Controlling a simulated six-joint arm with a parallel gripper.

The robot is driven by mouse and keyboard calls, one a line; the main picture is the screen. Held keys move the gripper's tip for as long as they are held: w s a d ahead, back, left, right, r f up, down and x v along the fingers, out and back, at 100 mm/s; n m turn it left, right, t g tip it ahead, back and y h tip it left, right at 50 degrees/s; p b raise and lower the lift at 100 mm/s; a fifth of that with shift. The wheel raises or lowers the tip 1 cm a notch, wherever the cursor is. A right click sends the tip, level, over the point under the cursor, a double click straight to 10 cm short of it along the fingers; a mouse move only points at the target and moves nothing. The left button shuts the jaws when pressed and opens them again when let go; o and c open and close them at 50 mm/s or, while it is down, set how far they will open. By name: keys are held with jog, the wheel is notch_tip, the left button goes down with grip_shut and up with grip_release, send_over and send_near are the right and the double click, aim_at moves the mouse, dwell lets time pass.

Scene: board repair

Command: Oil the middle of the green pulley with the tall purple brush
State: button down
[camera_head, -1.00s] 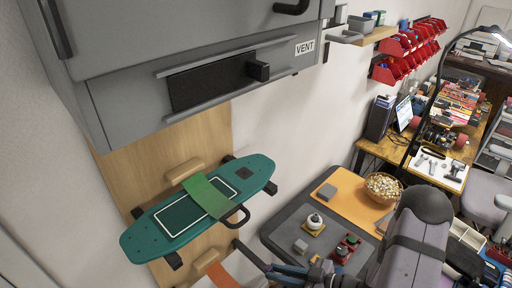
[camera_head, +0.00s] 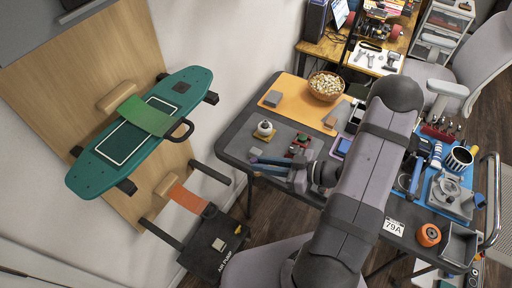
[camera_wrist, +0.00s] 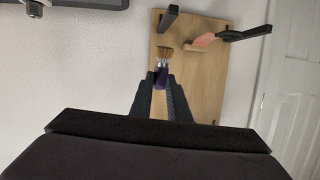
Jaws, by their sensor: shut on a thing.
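In the wrist view, my gripper (camera_wrist: 160,82) is shut on the tall purple brush. The brush's purple handle (camera_wrist: 160,76) sits between the fingertips, and its pale ferrule and brown bristles (camera_wrist: 164,54) stick out beyond them. In the head view, my gripper (camera_head: 252,161) is above the near left part of the grey work table (camera_head: 236,140), pointing left. The brush is too small to make out there. I cannot pick out a green pulley in either view.
A wooden wall panel (camera_head: 40,90) carries a green skateboard (camera_head: 140,130), with black pegs and an orange strap (camera_head: 187,198) below. On the table stand a white-knobbed part (camera_head: 265,128), a bowl (camera_head: 325,85), a striped mug (camera_head: 460,158) and an orange roll (camera_head: 428,235).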

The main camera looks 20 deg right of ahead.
jog(key=w+d+f+m+t+h+b, duration=0.2)
jog(key=w+d+f+t+b, duration=0.2)
jog(key=w+d+f+b, duration=0.4)
jog(key=w+d+r+m+t+h+b, duration=0.1)
jog(key=w+d+r+m+t+h, duration=0.4)
jog(key=d+r, duration=0.4)
jog(key=w+d+m+h, duration=0.1)
jog(key=w+d+h, duration=0.1)
jog(key=d, duration=0.1)
jog(key=shift+d+r, duration=0.15)
jog(key=shift+d, duration=0.1)
jog(key=shift+f+b, duration=1.95)
jog(key=shift+f, duration=0.6)
jog(key=shift+a+r, duration=0.1)
jog(key=shift+r, duration=0.05)
